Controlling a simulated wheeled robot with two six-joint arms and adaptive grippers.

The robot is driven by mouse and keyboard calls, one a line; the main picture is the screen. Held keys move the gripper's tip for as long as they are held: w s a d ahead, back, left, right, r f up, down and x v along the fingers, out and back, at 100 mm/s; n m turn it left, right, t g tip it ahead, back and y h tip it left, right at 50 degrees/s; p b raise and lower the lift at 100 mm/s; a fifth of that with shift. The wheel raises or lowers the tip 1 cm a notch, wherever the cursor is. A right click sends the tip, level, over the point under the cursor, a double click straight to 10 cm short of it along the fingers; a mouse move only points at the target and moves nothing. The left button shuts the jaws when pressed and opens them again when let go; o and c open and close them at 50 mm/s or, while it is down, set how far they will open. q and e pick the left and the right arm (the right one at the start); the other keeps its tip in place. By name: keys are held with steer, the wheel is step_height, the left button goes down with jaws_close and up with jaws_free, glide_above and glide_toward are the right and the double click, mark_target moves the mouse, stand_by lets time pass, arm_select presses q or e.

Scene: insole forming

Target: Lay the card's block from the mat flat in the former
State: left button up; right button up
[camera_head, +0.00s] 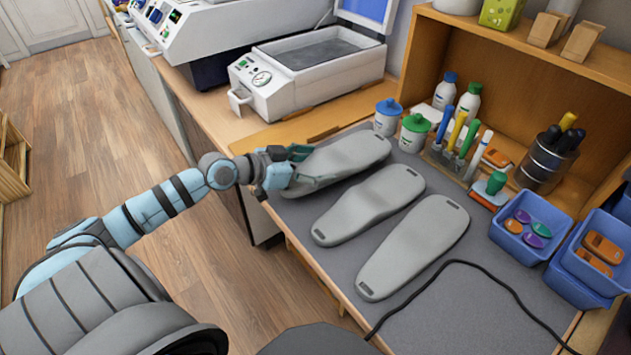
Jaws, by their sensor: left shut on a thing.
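Three grey insole-shaped blocks lie side by side on the grey mat (330,247): a left block (345,155), a middle block (368,204) and a right block (414,247). My left gripper (300,167) is shut on the near-left end of the left block, which is at or just above the mat; I cannot tell if it is lifted. The former (290,93) looks to be the white machine with a gauge, its lid up and its grey bed (317,48) empty. I cannot make out a card. My right gripper is not in view.
A blue-lidded jar (387,118) and a green-lidded jar (414,133) stand beyond the left block. A pen rack (450,160), a dark cup (545,162) and blue bins (528,227) line the right side. A black cable (480,264) crosses the front mat.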

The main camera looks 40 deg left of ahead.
arm_select(q)
steer(key=shift+f+b, duration=0.35)
steer(key=shift+f, duration=1.2)
steer(key=o, duration=1.5)
steer(key=shift+s+f, duration=0.1)
steer(key=shift+o, duration=0.5)
